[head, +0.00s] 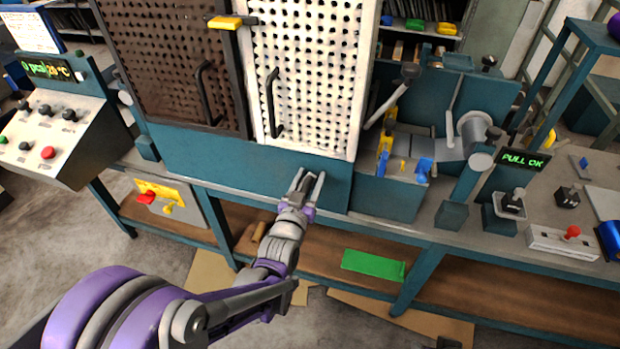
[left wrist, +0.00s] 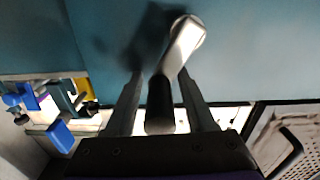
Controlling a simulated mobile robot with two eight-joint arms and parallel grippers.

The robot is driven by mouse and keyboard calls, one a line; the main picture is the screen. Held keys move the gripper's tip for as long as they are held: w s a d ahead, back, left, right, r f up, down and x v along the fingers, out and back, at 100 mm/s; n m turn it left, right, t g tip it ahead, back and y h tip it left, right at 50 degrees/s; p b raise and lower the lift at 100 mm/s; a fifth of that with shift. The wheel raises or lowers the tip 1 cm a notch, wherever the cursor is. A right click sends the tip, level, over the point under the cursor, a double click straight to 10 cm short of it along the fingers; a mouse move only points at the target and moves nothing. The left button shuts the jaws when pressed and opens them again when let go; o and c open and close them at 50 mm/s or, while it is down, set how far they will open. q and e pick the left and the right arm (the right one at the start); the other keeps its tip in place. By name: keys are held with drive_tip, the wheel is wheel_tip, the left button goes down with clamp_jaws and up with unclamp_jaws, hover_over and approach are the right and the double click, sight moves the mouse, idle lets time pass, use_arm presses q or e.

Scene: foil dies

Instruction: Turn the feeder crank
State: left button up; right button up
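The crank shows best in the left wrist view, with a silver arm (left wrist: 184,40) against a teal panel and a black grip (left wrist: 160,103). My left gripper (left wrist: 158,92) is open, with one finger on each side of the black grip and visible gaps between. In the head view my left gripper (head: 308,180) is at the teal panel (head: 240,165) below the perforated doors; it largely hides the crank there. My right gripper is not in view.
A brown perforated door (head: 175,60) and a white one (head: 305,70) with handles stand above. A lever (head: 392,95) and blue and yellow parts stand to the right. A control box (head: 60,130) is at left. A green sheet (head: 372,264) lies on the lower shelf.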

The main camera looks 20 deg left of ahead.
use_arm(q)
clamp_jaws()
drive_tip(key=shift+f, duration=0.1)
idle(1.1)
